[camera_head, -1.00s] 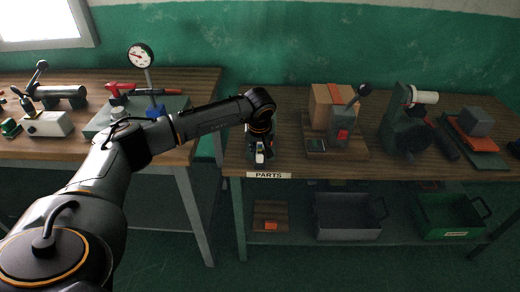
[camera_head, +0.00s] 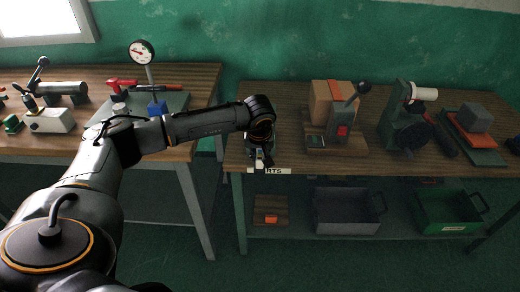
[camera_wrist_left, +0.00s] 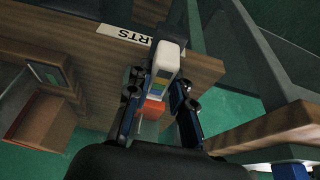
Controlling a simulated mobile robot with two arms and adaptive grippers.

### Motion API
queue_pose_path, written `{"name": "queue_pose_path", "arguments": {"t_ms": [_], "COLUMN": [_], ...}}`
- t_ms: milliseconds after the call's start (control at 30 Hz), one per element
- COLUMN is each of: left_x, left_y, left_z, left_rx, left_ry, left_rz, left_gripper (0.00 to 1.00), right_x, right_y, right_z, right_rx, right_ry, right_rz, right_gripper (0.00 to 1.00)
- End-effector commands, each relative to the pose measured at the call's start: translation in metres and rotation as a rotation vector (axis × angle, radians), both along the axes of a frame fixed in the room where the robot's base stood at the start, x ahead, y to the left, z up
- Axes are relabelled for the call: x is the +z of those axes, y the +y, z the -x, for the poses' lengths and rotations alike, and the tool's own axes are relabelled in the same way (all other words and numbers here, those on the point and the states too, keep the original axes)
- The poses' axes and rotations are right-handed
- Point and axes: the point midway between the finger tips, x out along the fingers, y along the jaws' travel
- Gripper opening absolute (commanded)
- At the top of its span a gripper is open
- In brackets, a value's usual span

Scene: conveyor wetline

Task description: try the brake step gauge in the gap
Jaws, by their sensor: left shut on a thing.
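In the head view my left gripper (camera_head: 261,156) hangs over the front edge of the right bench, above the PARTS label. The gauge's pale end (camera_head: 260,165) shows just below the fingers and partly covers the label. I cannot tell which gap the task means. My right gripper is not in view.
The right bench (camera_head: 290,110) carries a device with a lever and red part (camera_head: 341,132), a cardboard box (camera_head: 322,98), a dark machine (camera_head: 405,125) and a grey block (camera_head: 475,117). Bins (camera_head: 345,212) stand on the shelf below. A dial gauge (camera_head: 141,52) stands on the left bench.

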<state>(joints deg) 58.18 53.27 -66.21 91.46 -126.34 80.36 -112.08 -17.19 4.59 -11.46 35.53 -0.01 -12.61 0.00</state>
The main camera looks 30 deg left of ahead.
Motion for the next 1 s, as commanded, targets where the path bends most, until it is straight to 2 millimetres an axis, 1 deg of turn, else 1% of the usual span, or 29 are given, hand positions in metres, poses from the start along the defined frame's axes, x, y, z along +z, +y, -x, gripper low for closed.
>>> {"name": "queue_pose_path", "arguments": {"t_ms": [200, 1000], "left_x": [0.001, 0.000], "left_y": [-0.006, -0.032], "left_z": [0.012, 0.053], "left_rx": [-0.001, -0.001], "left_ry": [0.002, 0.001], "left_rz": [-0.001, -0.001], "left_gripper": [0.00, 0.00], "right_x": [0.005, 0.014], "right_y": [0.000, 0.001], "right_z": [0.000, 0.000], "right_rx": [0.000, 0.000], "right_ry": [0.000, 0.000], "right_rz": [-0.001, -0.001], "right_gripper": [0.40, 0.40]}}
